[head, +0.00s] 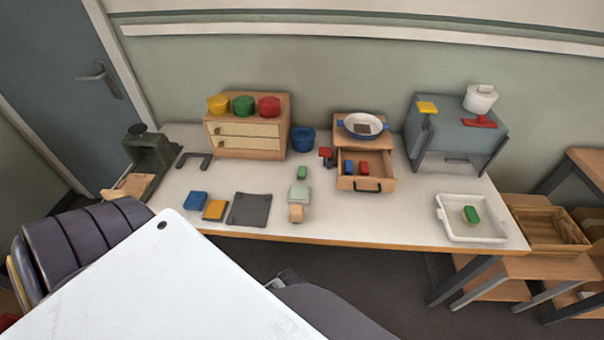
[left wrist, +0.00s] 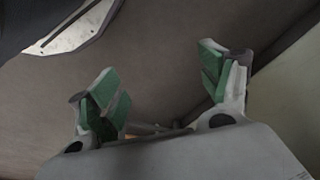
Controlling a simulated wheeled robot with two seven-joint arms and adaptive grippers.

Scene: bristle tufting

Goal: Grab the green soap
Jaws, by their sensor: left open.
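A green block (head: 471,214) that looks like a soap bar lies in a white tray (head: 440,214) at the right end of the table. A second, smaller green block (head: 302,172) stands near the table's middle, behind a pale green piece (head: 299,194). I cannot tell for certain which is the soap. My left gripper (left wrist: 158,78) shows only in the left wrist view; its green-padded fingers are wide apart with nothing between them. It points at bare floor, away from both green blocks. My right gripper is not in view.
The long table (head: 370,218) carries a drawer box (head: 248,145) with coloured bowls, an open wooden drawer (head: 367,183) with red and blue blocks, and a grey machine (head: 455,147). A wooden crate (head: 545,229) stands right of the table. The tabletop left of the tray is mostly clear.

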